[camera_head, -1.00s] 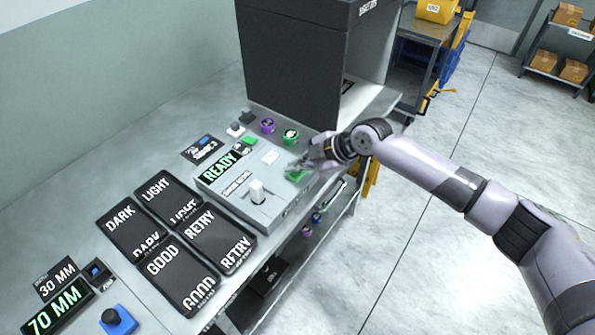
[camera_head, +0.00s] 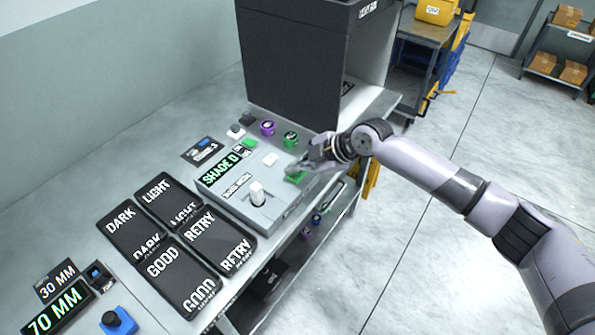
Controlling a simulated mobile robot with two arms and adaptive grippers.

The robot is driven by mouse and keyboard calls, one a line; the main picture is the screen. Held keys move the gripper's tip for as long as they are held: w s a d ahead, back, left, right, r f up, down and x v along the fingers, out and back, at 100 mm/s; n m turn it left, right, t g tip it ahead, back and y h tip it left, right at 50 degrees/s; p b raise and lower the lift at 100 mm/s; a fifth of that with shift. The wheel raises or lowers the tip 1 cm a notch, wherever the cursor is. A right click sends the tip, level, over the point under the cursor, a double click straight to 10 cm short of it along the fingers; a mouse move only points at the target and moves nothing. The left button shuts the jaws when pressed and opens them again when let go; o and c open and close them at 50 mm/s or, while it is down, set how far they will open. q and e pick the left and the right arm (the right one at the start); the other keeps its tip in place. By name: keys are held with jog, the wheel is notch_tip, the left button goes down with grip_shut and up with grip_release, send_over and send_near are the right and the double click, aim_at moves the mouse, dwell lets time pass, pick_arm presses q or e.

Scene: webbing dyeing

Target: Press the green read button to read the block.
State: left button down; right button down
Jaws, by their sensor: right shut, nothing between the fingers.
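The grey reader box (camera_head: 233,199) sits on the workbench. Its display (camera_head: 221,168) reads "SHADE 0" in green letters. A white upright piece (camera_head: 257,193) stands on the box top; I cannot tell whether it is the block or a knob. The green button (camera_head: 294,178) is at the box's right corner, partly hidden by my right gripper. My right gripper (camera_head: 297,171) is shut and empty, with its fingertips at the green button; whether they touch it is hard to tell. My left gripper is not in view.
Dark tray mats labelled LIGHT, DARK, RETRY and GOOD (camera_head: 164,262) lie left of the box. A dark cabinet (camera_head: 292,62) stands behind it. Green (camera_head: 290,139) and purple (camera_head: 267,127) round pieces are near the cabinet.

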aim_at(297, 176)
jog(key=shift+r, duration=0.35)
jog(key=shift+r+p, duration=1.8)
jog(key=shift+r, duration=0.8)
jog(key=shift+f, duration=0.1)
